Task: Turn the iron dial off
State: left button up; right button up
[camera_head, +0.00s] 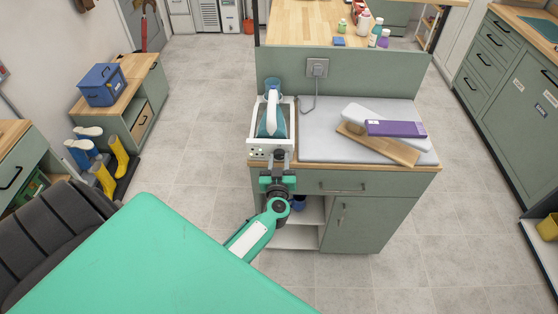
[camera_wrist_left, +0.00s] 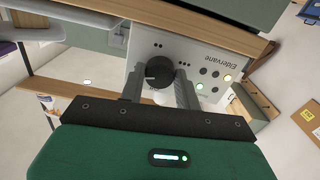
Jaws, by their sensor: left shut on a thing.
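The iron (camera_head: 271,118), teal and white, rests in its white station (camera_head: 251,132) at the left end of the counter. In the left wrist view the station's front panel (camera_wrist_left: 209,62) carries a black round dial (camera_wrist_left: 160,76) with a pale mark, and a few small lights, some lit. My left gripper (camera_head: 279,157) is at the station's front. In the left wrist view my left gripper (camera_wrist_left: 160,84) has one finger on each side of the dial and is shut on it. My right gripper is not in view.
A grey ironing pad (camera_head: 330,118) covers most of the counter top. A wooden board (camera_head: 388,148), a purple box (camera_head: 395,128) and a white item lie on it at the right. A wall outlet (camera_head: 317,67) with a cord is behind. Floor around the counter is clear.

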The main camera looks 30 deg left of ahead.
pick_arm(q)
jog(key=n, duration=0.3)
jog(key=shift+p, duration=0.4)
jog(key=n, duration=0.3)
jog(key=shift+n, duration=0.4)
jog(key=n, duration=0.3)
jog(key=shift+d+n+b, duration=0.1)
jog(key=shift+n+b, duration=0.2)
jog(key=shift+b, duration=0.05)
jog(key=n, duration=0.3)
jog(key=shift+b, duration=0.35)
jog(key=shift+n, duration=0.7)
jog(key=o, duration=1)
